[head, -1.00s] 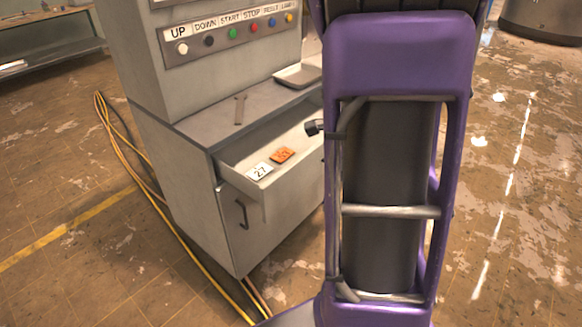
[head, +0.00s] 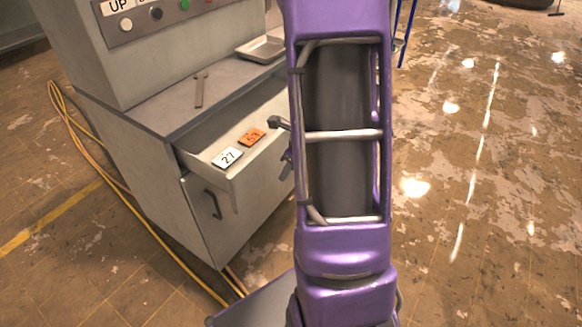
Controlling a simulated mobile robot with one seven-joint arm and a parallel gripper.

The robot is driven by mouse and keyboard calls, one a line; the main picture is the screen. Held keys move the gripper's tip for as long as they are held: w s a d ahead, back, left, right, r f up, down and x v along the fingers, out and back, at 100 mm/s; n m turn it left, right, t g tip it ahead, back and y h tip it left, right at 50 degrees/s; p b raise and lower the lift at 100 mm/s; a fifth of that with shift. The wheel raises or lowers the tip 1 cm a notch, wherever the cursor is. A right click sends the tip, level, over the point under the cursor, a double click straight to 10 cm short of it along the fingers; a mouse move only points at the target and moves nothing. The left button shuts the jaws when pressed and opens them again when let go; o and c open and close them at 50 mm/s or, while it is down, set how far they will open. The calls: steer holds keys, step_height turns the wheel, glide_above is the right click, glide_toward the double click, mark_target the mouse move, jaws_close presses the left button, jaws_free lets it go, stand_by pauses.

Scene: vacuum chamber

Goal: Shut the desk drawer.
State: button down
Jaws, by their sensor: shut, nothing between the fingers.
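The desk drawer (head: 190,158) is pulled out from the grey metal cabinet, below its worktop. Its inside shows from above, with a white tag marked 27 (head: 228,157) and an orange tag (head: 252,137) lying in it. My purple arm stands in front of the drawer's right end and hides that part. A dark piece, partly hidden at the drawer front beside my arm, may be a handle; I cannot tell. My gripper is not visible.
A wrench (head: 200,90) and a shallow metal tray (head: 262,48) lie on the worktop (head: 160,104). A cupboard door handle (head: 212,204) sits below the drawer. Yellow cables (head: 95,165) run along the floor by the cabinet. The floor to the right is mostly clear.

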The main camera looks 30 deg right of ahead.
mark_target(266, 180)
steer(key=shift+w+a+f, duration=0.3)
steer(key=shift+w, duration=0.45)
steer(key=shift+w+a+f, duration=0.3)
steer(key=shift+w+f, duration=0.05)
steer(key=shift+w, duration=0.4)
steer(key=shift+w+a+f, duration=0.3)
steer(key=shift+w, duration=0.45)
steer(key=shift+w, duration=0.1)
